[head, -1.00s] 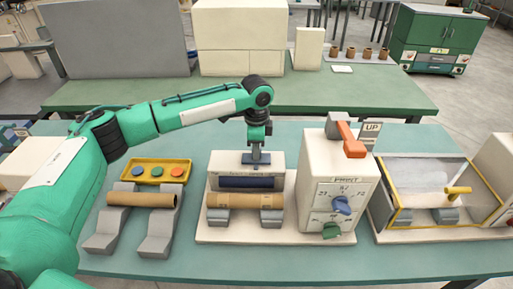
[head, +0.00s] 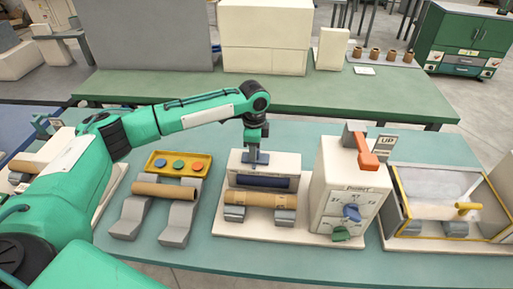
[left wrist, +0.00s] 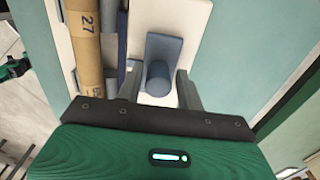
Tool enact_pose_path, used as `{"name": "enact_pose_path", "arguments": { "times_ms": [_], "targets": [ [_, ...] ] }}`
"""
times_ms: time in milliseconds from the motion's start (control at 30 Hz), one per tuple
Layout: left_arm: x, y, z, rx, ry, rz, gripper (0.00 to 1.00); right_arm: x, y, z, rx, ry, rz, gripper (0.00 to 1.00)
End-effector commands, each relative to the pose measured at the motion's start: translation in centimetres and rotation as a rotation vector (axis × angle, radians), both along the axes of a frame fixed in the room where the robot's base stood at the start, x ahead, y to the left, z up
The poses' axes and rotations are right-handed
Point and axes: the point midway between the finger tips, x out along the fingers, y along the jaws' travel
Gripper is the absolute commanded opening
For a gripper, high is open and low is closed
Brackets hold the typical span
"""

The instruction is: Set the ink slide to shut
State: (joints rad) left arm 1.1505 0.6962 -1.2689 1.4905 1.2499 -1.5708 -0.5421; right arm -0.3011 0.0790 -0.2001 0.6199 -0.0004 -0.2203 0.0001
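The ink slide (head: 247,159) is a blue-grey plate with a round upright knob on top of the white inking box (head: 284,164). It sits left of the middle of the box top in the head view. In the left wrist view the ink slide (left wrist: 168,50) lies flat with its knob upright. My left gripper (head: 255,157) points down over it. Its two fingers (left wrist: 158,92) stand on either side of the knob, apart, with a visible gap; any contact is hard to tell. My right gripper is not in view.
A brown tube (head: 260,200) lies along the front of the box. A dial box (head: 345,195) with an orange lever (head: 366,150) stands to the right. A yellow tray (head: 157,163) and another tube (head: 165,190) on grey cradles are to the left.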

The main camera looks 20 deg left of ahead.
Motion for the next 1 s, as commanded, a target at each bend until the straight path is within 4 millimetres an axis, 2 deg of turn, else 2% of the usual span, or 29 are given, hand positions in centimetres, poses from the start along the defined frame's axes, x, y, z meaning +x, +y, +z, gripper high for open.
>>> {"name": "enact_pose_path", "arguments": {
  "times_ms": [333, 467, 567, 900, 1000],
  "targets": [
    [0.0, -0.2, 0.1, -0.003, -0.002, -0.002, 0.48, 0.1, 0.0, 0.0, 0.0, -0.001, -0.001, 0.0],
    [0.1, -0.2, 1.1, -0.004, -0.004, -0.002, 0.48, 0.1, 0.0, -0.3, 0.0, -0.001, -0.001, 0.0],
    [0.1, -0.2, 2.7, -0.005, -0.006, -0.001, 0.48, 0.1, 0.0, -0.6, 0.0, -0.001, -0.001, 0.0],
    [0.1, 0.0, 10.3, -0.004, -0.004, 0.0, 0.48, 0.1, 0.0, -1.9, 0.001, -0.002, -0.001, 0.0],
    [0.0, 0.0, 12.0, -0.003, -0.003, 0.0, 0.48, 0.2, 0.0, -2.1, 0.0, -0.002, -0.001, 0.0]
  ]
}}
